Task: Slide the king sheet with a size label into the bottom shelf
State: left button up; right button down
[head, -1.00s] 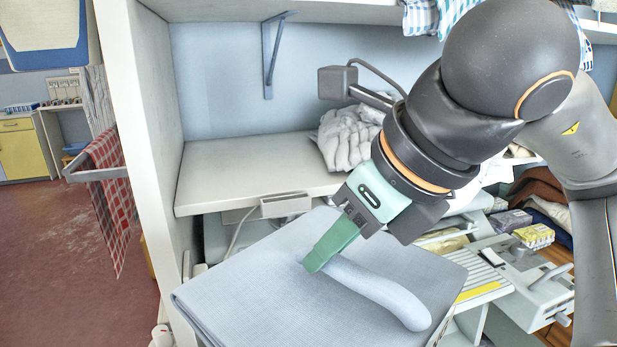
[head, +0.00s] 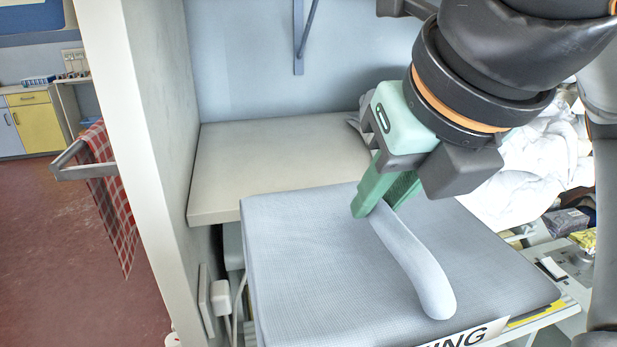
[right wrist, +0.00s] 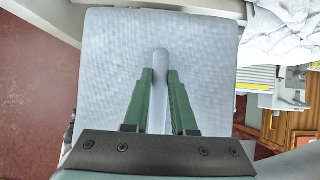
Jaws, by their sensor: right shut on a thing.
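The folded light blue sheet (head: 300,270) fills the lower middle of the head view. My left gripper is not in view.
A white upright panel (head: 150,170) bounds the shelf on the left. A white crumpled cloth heap (head: 545,160) lies to the right. The shelf board is bare left of my right arm. A red checked cloth (head: 105,200) hangs on a rail outside the panel.

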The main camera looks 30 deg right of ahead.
jog(key=shift+w, duration=0.15)
jog(key=shift+w+d, duration=0.35)
jog(key=shift+w, duration=1)
jog(key=shift+w+d, duration=0.35)
jog(key=shift+w, duration=0.95)
jog(key=shift+w+d, duration=0.35)
jog(key=shift+w, duration=1)
jog(key=w+d+p, duration=0.2)
jog(key=w, duration=0.6)
jog(key=w+d+p, duration=0.2)
jog(key=w, duration=0.6)
jog(key=w+d+p, duration=0.2)
jog(key=w+p, duration=0.1)
jog(key=w, duration=0.6)
jog(key=shift+d+f, duration=0.15)
jog(key=shift+d, duration=0.05)
jog(key=shift+x, duration=1.3)
jog(key=shift+w+d, duration=0.1)
jog(key=shift+f, duration=0.15)
